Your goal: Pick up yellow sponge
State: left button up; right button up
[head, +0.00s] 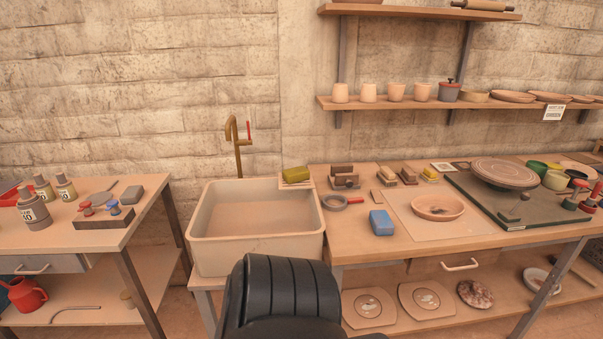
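A yellow-green block that looks like the yellow sponge (296,174) lies at the back right corner of the sink, on a small light board or rack. A smaller yellow block (430,174) lies farther right on the workbench, near the back. I cannot tell from here whether it is also a sponge. Neither of my grippers shows in the head view.
The pale sink (204,257) has a brass tap (238,145) behind it. On the right workbench (350,247) are a blue block (381,222), a magnifier-like ring (334,202) and a shallow bowl (437,207). The left table (85,239) holds several bottles.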

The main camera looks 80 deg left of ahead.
aim_at(298, 175)
jog(key=u, duration=0.6)
jog(key=i, duration=1.2)
jog(key=u, duration=1.65)
jog(key=i, duration=0.55)
jog(key=u, duration=0.5)
